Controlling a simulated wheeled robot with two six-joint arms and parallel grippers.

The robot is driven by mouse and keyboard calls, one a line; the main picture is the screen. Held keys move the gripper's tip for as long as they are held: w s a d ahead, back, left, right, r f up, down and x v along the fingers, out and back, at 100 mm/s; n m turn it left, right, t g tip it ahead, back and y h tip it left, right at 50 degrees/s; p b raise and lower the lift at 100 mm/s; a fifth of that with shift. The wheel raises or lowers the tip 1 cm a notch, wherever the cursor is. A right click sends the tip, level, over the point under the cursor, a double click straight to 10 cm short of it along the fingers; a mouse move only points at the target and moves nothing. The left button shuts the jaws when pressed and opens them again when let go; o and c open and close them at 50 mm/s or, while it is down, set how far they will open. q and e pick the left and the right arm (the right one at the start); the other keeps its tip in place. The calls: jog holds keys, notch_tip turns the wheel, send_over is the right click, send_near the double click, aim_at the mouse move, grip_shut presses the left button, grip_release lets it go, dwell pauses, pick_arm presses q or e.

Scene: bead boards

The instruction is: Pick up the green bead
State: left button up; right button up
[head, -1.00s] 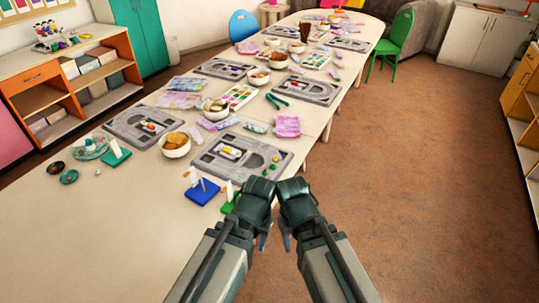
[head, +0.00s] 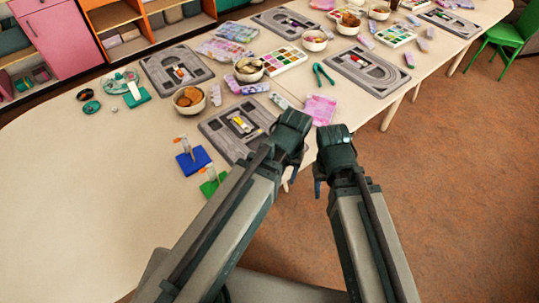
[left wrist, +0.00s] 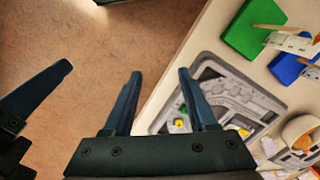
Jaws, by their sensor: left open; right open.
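A small green bead (left wrist: 184,109) shows in the left wrist view on the grey bead board (left wrist: 215,58), just beside my left gripper's right finger and partly hidden by it. My left gripper (left wrist: 160,73) is open and empty, its fingers over the table edge beside the board. In the head view the left gripper (head: 291,140) covers the right end of the nearest board (head: 213,135), so the green beads there are hidden. My right gripper (head: 333,155) is open to the right of it, over the floor; one of its fingers shows at the left in the left wrist view.
A blue block (head: 193,161) and a green block (head: 212,184) with thin upright parts stand left of the left forearm. A bowl of brown pieces (head: 188,99), paint trays, pink sheets and green tongs (head: 323,75) lie farther back. The near left tabletop is clear.

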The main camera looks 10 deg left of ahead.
pick_arm(q)
jog(key=w+a+r+n+h+p, duration=0.1)
jog(key=w+a+r+n+p, duration=0.25)
jog(key=w+a+n, duration=0.75)
jog(key=f+n+b, duration=0.1)
jog(key=f+b, duration=0.1)
jog(key=b, duration=0.1)
jog(key=d+f+n+b, duration=0.1)
jog(key=f+b, duration=0.2)
jog(key=d+f+n+b, duration=0.1)
jog(key=f+b, duration=0.2)
jog(key=shift+w+d+f, duration=0.15)
jog(key=shift+w+f, duration=0.05)
jog(key=shift+w, duration=0.15)
jog(key=f+b, duration=0.5)
jog(key=shift+w+a+f, duration=0.1)
jog(key=shift+w+a, duration=0.05)
jog(key=shift+a, duration=0.1)
grip_shut()
